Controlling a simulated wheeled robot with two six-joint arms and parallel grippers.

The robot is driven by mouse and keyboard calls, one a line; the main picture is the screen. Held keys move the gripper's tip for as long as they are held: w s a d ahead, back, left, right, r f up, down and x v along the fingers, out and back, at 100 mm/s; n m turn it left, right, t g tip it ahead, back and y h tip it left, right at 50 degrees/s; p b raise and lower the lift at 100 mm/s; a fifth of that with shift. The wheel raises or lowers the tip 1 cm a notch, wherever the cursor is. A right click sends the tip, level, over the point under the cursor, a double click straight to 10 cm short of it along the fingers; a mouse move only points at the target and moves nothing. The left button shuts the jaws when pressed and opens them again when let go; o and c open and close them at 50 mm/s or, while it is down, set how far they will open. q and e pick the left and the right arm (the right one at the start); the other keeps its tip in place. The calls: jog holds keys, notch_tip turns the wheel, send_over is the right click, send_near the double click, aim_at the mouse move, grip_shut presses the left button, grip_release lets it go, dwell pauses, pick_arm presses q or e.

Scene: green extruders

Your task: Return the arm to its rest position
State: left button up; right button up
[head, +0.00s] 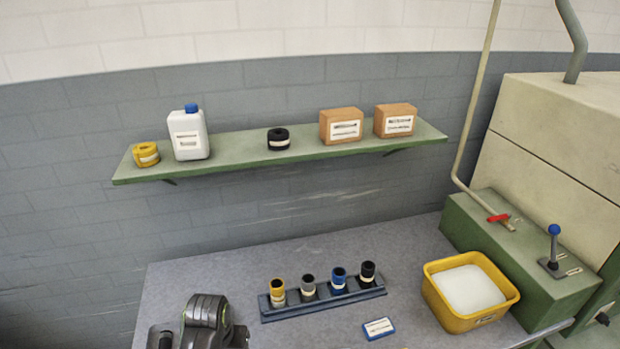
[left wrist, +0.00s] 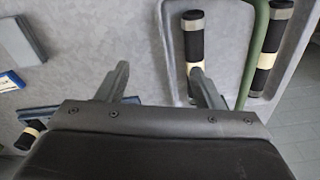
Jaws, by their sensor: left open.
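My left arm (head: 207,322) shows at the bottom left of the head view, over the near left part of the grey bench; its fingertips cannot be made out there. In the left wrist view my left gripper (left wrist: 159,76) has its two fingers well apart, with only bench surface between them. The right fingertip overlaps the lower end of a black roll with white bands (left wrist: 193,45) in the picture; I cannot tell whether they touch. My right arm is not in view.
A rack (head: 320,297) with several coloured rolls, a blue-edged card (head: 378,328) and a yellow tub (head: 432,292) of white material stand on the bench (head: 215,275). A green shelf (head: 240,158) hangs above. In the wrist view, another black roll (left wrist: 271,45) lies beside a green handle (left wrist: 256,45).

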pick_arm(q)
jog(key=s+a+r+t+y, duration=0.15)
jog(key=s+a, duration=0.45)
jog(key=s, duration=0.6)
jog(key=s+a+r+t, duration=0.1)
jog(key=s+a+r, duration=0.35)
jog(key=s, duration=0.75)
jog(key=a+f+g+b, duration=0.15)
jog(key=f+b, duration=0.25)
jog(key=f, duration=1.4)
jog(key=a+f+b, duration=0.2)
jog(key=f+b, duration=0.2)
jog(key=f, duration=1.3)
jog(key=s+f+b, duration=0.3)
jog(key=s+f, duration=0.4)
jog(key=f, duration=0.3)
jog(key=s+d+f+g+b, duration=0.1)
jog(key=s+f+b, duration=0.2)
jog(key=s+f, duration=0.4)
notch_tip(320, 180, down, 4)
jog(key=shift+s+d+f+n, duration=0.25)
jog(key=shift+d+n, duration=0.05)
jog(key=shift+h, duration=0.25)
